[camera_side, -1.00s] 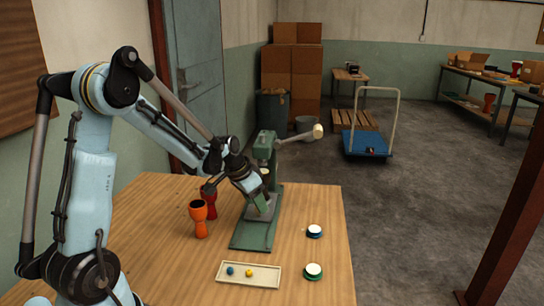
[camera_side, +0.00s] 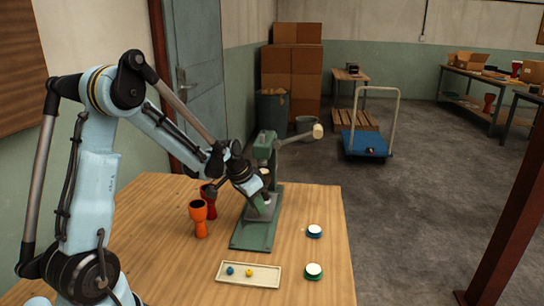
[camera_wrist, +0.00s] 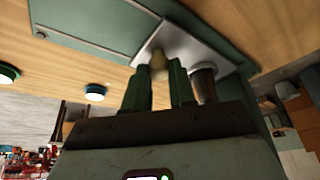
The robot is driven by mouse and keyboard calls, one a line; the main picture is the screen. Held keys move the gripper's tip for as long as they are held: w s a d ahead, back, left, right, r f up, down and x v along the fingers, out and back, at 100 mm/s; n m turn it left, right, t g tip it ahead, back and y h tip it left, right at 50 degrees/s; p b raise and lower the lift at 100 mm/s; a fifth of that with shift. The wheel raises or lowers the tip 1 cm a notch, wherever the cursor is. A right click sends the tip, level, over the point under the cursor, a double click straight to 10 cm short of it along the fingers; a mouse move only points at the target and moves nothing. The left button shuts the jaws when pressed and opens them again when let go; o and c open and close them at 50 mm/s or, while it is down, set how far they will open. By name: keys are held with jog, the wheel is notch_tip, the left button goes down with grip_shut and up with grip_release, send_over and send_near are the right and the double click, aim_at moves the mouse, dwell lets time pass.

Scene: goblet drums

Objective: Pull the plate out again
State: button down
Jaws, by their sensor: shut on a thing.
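The plate (camera_wrist: 203,42) is a flat, silver-grey square in the wrist view, lying on the green base of the press. A tan knob (camera_wrist: 159,61) stands on it. My gripper (camera_wrist: 160,70) is shut on this knob, with one dark green finger on each side. In the side view my gripper (camera_side: 262,194) reaches down at the press (camera_side: 265,150), and only a little of the grey plate (camera_side: 267,211) shows beneath it. The press has a green column, a long green base and a lever with a pale knob.
An orange goblet drum (camera_side: 199,220) and a dark red one (camera_side: 211,209) stand close left of the press. A tray (camera_side: 262,281) with a blue and a yellow ball lies in front. Two white-topped discs, blue-rimmed (camera_side: 314,231) and green-rimmed (camera_side: 313,271), lie to the right.

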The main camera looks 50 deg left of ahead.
jog(key=s+d, duration=0.7)
jog(key=shift+d, duration=0.1)
jog(key=c, duration=0.9)
grip_release()
jog(key=shift+c, duration=0.2)
jog(key=shift+r, duration=0.1)
jog(key=shift+s+r, duration=0.1)
jog(key=shift+r, duration=0.05)
jog(key=v, duration=1.1)
jog(key=shift+s+r, duration=0.2)
jog(key=shift+r, duration=0.05)
